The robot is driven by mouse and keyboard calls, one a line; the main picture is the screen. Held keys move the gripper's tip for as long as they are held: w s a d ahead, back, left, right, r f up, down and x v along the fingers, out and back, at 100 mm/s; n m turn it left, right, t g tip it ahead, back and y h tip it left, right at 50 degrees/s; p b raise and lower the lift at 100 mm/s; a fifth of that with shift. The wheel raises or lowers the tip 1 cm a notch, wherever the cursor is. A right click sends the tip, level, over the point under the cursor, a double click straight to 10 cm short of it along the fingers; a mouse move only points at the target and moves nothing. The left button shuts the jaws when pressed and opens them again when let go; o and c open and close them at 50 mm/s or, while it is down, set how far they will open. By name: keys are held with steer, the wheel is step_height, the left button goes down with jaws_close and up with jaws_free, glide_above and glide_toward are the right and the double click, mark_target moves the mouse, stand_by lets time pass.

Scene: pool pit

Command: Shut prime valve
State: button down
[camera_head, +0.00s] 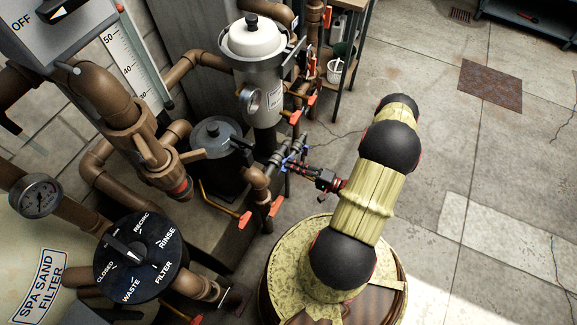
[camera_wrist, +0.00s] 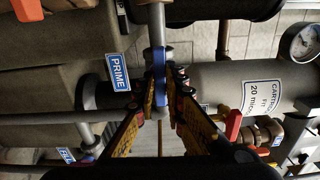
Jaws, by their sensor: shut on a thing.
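The prime valve has a blue handle (camera_wrist: 160,62) on a grey pipe, beside a blue PRIME label (camera_wrist: 118,72) in the wrist view. My gripper (camera_wrist: 161,88) has its two yellow-and-black fingers closed on either side of this handle. The handle lies lengthwise between them, in line with the grey pipe seen above it. In the head view my gripper (camera_head: 302,170) reaches left from my arm to the small blue parts (camera_head: 289,164) on the grey pipe. The fingers hide part of the handle and the valve body.
A black filter pot (camera_head: 217,135) and a tall canister with white lid (camera_head: 252,80) stand close by. Several orange-handled valves surround the pipes. A multiport dial (camera_head: 140,258) is at lower left. Open concrete floor (camera_head: 450,150) lies right. Another blue label (camera_wrist: 66,155) is at lower left.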

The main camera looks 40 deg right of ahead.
steer(key=m+b, duration=0.1)
steer(key=m, duration=1.7)
steer(key=c, duration=1.8)
jaws_free()
steer(key=shift+o, duration=0.2)
steer(key=v, duration=0.7)
